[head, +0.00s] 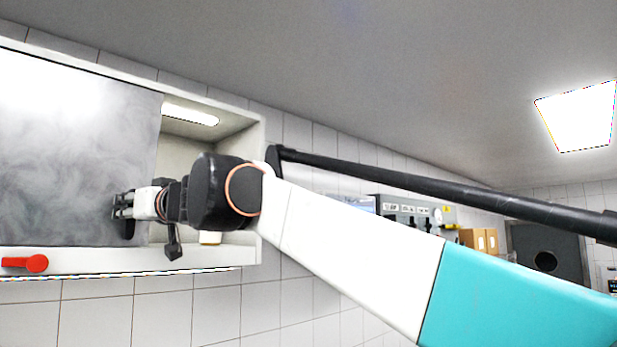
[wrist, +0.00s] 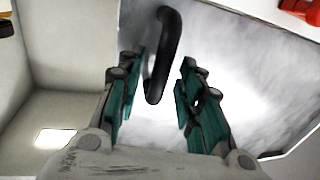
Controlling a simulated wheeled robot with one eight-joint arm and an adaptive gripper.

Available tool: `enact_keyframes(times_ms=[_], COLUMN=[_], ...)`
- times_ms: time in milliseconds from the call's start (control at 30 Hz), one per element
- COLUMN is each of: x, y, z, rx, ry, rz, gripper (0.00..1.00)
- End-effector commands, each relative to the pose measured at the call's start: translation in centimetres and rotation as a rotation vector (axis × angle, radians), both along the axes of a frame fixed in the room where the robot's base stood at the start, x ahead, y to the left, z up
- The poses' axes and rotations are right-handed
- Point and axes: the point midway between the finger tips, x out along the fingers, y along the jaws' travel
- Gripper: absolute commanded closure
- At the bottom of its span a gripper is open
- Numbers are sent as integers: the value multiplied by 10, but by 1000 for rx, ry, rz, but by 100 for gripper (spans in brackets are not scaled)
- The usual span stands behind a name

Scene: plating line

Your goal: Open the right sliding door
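A grey, smoky-looking sliding door panel (head: 75,150) covers the left of a white-framed wall cabinet. To the right of its edge the cabinet stands open and its pale interior shows. My gripper (head: 122,206) is in front of the panel near that edge. In the wrist view the panel (wrist: 235,85) carries a black curved bar handle (wrist: 168,50). My gripper (wrist: 160,88) is open, and the handle shows between its two teal-padded fingers, closer to the left finger. I cannot tell whether it touches. In the head view my gripper hides most of the handle.
A red knob (head: 36,263) sits on the cabinet's lower frame at left. A small pale object (head: 210,238) stands inside the opening, below a lit strip (head: 190,114). Cardboard boxes (head: 478,240) and a control panel (head: 405,212) are farther right behind my arm.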

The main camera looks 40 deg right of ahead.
Motion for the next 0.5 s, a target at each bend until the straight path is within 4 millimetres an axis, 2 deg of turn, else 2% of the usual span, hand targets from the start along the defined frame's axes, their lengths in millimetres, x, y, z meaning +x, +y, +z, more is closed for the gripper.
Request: enact_keyframes(times_ms=[300,500], x=[-60,-88], y=[-15,-22], z=[-1,-1], rx=[0,0], ry=[0,0], rz=[-3,-2], gripper=[66,66])
